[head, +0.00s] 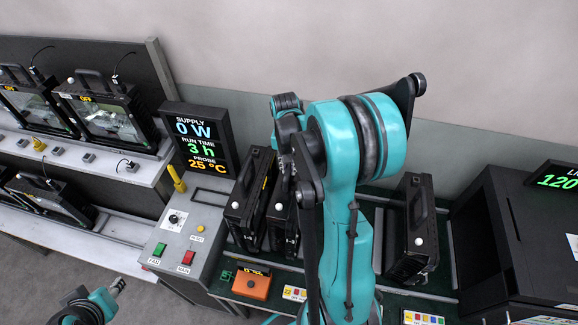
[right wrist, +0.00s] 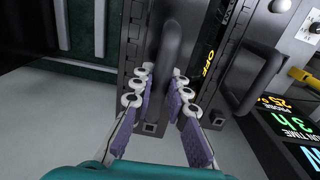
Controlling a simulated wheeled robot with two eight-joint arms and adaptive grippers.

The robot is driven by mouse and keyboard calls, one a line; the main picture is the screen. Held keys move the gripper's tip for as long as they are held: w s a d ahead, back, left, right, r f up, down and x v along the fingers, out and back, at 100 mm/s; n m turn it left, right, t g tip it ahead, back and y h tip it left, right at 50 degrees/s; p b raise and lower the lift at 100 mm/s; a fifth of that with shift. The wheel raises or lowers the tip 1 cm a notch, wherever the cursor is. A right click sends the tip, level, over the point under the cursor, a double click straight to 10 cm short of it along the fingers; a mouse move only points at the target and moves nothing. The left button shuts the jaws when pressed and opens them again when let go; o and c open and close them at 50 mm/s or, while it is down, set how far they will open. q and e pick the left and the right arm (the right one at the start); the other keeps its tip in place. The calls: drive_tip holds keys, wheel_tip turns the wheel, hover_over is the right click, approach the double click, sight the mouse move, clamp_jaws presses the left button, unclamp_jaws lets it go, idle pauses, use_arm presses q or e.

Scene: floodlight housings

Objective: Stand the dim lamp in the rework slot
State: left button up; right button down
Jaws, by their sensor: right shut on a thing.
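Several black floodlight housings with top handles stand in view. My right gripper (right wrist: 160,100) is shut on the dark handle (right wrist: 176,45) of one housing (right wrist: 138,75). In the head view this held housing (head: 279,215) stands upright, partly hidden by my right arm. A second upright housing (head: 244,205) is close on its left; it shows an OFF display in the right wrist view (right wrist: 208,58). A third housing (head: 415,235) stands right of my arm. I cannot tell which is the dim lamp or which place is the rework slot. My left gripper (head: 117,287) is low at left, its jaws unclear.
Lamps (head: 105,108) sit on a rack beyond. An orange box (head: 251,285) lies in front. A black cabinet (head: 515,235) stands at right.

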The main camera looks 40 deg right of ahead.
drive_tip(key=shift+s+d+f+b, duration=0.1)
drive_tip(key=shift+f+b, duration=2.25)
drive_tip(key=shift+f, duration=0.15)
idle(2.5)
drive_tip(key=c, duration=1.4)
unclamp_jaws()
drive_tip(key=shift+s, duration=0.1)
drive_tip(key=r, duration=1.2)
drive_tip(key=shift+w+a, duration=0.2)
